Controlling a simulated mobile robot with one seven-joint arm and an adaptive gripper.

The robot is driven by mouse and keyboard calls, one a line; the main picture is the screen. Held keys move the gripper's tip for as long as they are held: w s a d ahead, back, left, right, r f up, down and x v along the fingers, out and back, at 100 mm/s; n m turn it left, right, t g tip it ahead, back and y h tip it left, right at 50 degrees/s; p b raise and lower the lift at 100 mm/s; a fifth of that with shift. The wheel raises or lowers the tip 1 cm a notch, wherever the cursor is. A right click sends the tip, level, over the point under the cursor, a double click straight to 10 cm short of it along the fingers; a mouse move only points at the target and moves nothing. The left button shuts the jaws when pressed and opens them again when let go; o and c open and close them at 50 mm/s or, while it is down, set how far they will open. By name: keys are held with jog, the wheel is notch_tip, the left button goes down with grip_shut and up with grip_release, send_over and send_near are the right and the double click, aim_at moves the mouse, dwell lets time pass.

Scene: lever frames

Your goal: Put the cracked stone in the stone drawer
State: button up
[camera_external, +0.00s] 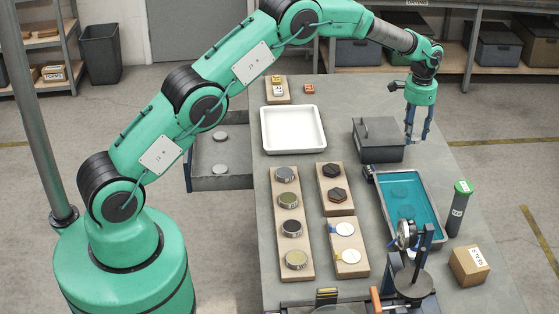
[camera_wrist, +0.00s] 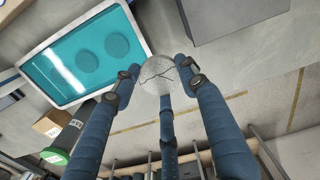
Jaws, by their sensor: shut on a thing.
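My gripper (camera_external: 418,139) hangs pointing down near the right edge of the table, just right of the grey lidded box. Its blue fingers are shut on the cracked stone (camera_wrist: 157,75), a round grey disc with a dark crack line across it, seen in the wrist view.
The grey lidded box (camera_external: 377,142) stands beside my gripper. A teal-filled tray (camera_external: 436,213), with discs in it, a green-capped cylinder (camera_external: 457,208) and a gauge stand (camera_external: 410,270) are nearer. A white tray (camera_external: 293,149) and wooden boards with discs (camera_external: 292,266) lie towards the drawer.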

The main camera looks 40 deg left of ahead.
jog(key=w+a+n, duration=0.2)
jog(key=a+n, duration=0.1)
jog(key=a, duration=1.9)
jog(key=n+b, duration=0.2)
jog(key=n, duration=0.8)
send_over(220, 154)
notch_tip(220, 154, down, 21)
jog(key=shift+d+f, duration=0.15)
jog(key=shift+f, duration=0.45)
jog(key=shift+s, duration=0.1)
jog(key=shift+f+b, duration=0.35)
jog(key=shift+f, duration=2.8)
